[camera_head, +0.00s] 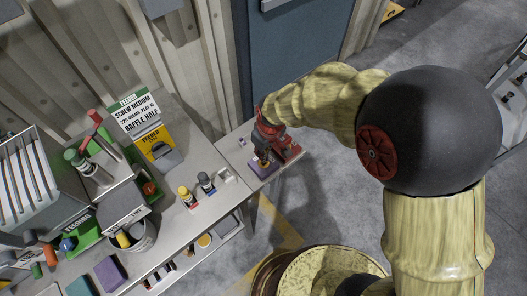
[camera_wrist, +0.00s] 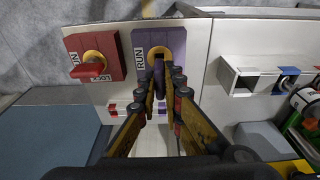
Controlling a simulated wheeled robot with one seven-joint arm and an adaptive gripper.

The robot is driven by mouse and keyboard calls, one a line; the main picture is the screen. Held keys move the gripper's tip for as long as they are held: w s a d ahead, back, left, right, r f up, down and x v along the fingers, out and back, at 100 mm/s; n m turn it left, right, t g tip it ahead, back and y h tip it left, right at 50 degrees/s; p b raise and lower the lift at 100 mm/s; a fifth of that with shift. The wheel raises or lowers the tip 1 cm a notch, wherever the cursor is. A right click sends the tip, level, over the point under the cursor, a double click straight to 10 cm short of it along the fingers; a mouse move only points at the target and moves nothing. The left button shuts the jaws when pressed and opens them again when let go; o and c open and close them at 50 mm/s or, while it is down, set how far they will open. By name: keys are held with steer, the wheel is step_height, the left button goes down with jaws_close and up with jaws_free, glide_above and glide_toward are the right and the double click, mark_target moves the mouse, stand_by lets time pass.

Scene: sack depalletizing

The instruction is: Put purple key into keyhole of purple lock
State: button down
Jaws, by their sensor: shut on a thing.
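The purple lock (camera_wrist: 176,38) is a block marked RUN with a yellow round keyhole plate, at top centre of the wrist view. It also shows in the head view (camera_head: 264,169), below my gripper. My gripper (camera_wrist: 163,82) is shut on the purple key (camera_wrist: 158,70), a dark purple piece between the fingertips. The key lies at the yellow plate, in line with its centre. Whether its tip is inside the keyhole, and how deep, I cannot tell, because the fingers and key cover the hole. In the head view, my gripper (camera_head: 263,157) hides the key.
The red lock (camera_wrist: 112,50), with a red key (camera_wrist: 89,70) in it, stands just left of the purple lock. A white open box (camera_wrist: 240,78) lies to the right. The bench (camera_head: 180,235) holds bottles, a grey bucket (camera_head: 143,236) and a yellow feeder box (camera_head: 155,143).

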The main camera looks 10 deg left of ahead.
steer(key=shift+f+b, duration=1.05)
steer(key=shift+f, duration=0.7)
stand_by(0.6)
steer(key=c, duration=2)
jaws_free()
steer(key=shift+o, duration=0.8)
steer(key=shift+r, duration=0.1)
steer(key=r, duration=0.4)
steer(key=d+r, duration=0.1)
steer(key=r, duration=0.2)
steer(key=s+r, duration=0.1)
steer(key=r, duration=0.3)
steer(key=shift+d+r, duration=0.2)
steer(key=shift+r, duration=0.15)
steer(key=shift+s, duration=0.1)
steer(key=s+d+r+m+t, duration=0.1)
steer(key=s+d+r+m, duration=0.2)
steer(key=d, duration=0.5)
steer(key=s+d+r+m+t+h, duration=0.1)
steer(key=s+d+r+m+t, duration=0.1)
steer(key=s+d+r, duration=0.3)
steer(key=s+d+r+m+t, duration=0.1)
steer(key=s+d+r+m, duration=0.3)
steer(key=d+r, duration=0.5)
steer(key=s+d, duration=0.1)
steer(key=d, duration=0.2)
steer(key=shift+d+m, duration=0.3)
steer(key=shift+m, duration=0.1)
